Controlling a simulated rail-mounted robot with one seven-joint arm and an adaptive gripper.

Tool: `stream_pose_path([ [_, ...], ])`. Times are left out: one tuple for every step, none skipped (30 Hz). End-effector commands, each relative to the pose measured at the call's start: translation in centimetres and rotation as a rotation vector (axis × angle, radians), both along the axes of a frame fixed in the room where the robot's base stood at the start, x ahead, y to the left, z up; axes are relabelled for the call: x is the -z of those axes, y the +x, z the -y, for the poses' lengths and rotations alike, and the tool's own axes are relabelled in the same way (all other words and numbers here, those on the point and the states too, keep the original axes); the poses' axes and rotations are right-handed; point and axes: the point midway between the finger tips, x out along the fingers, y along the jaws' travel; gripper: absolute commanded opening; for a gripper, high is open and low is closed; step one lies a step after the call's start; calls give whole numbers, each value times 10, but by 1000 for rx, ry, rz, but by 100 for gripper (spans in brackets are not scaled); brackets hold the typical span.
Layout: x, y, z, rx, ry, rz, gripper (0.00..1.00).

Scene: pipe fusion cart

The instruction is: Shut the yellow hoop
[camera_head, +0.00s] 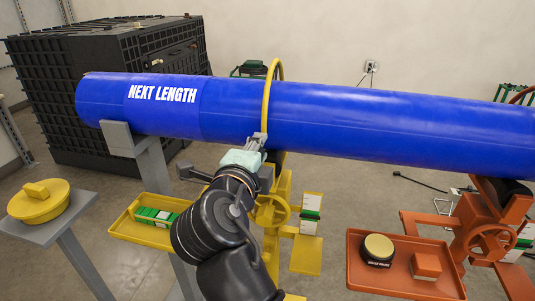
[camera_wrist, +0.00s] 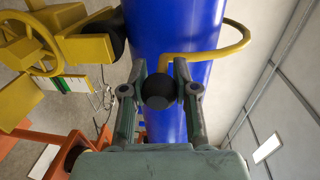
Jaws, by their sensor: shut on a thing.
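The yellow hoop (camera_head: 270,90) arches over the top of the long blue pipe (camera_head: 350,117), standing above its upper edge. Its near arm runs down the pipe's front side to my gripper (camera_head: 257,142). In the wrist view the yellow hoop (camera_wrist: 232,42) curves out beside the blue pipe (camera_wrist: 175,25) and ends in a round black knob (camera_wrist: 157,91). The knob sits between the two fingers of my gripper (camera_wrist: 163,80), which is shut on it. The hoop's far side is hidden behind the pipe. Whether its end touches the stand cannot be told.
A yellow stand with a handwheel (camera_head: 272,210) is below the pipe, beside my gripper. A yellow tray (camera_head: 125,229) holds green-and-white items. An orange stand (camera_head: 490,238) and orange tray (camera_head: 375,284) are at right. A grey support (camera_head: 120,139) holds the pipe's left part.

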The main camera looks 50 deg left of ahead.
Motion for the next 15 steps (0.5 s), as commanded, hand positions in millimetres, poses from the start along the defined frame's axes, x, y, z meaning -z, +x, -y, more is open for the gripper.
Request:
stream_pose_path([
  [8, -2, -1, -2, -2, -6, 0],
  [9, -3, -1, -3, -2, -6, 0],
  [10, -4, -1, -5, -2, -6, 0],
  [11, -4, -1, -5, -3, -7, 0],
  [11, -5, -1, -6, -3, -7, 0],
  [12, -5, -1, -6, -3, -7, 0],
  [12, -6, -1, -7, -3, -8, 0],
  [12, -6, -1, -7, -3, -8, 0],
  [12, -6, -1, -7, -3, -8, 0],
  [12, -6, -1, -7, -4, -8, 0],
  [13, -6, -1, -8, -4, -8, 0],
  [13, -6, -1, -8, -4, -9, 0],
  [13, -6, -1, -8, -4, -9, 0],
  [13, -6, -1, -8, -4, -9, 0],
  [13, -6, -1, -7, -5, -10, 0],
])
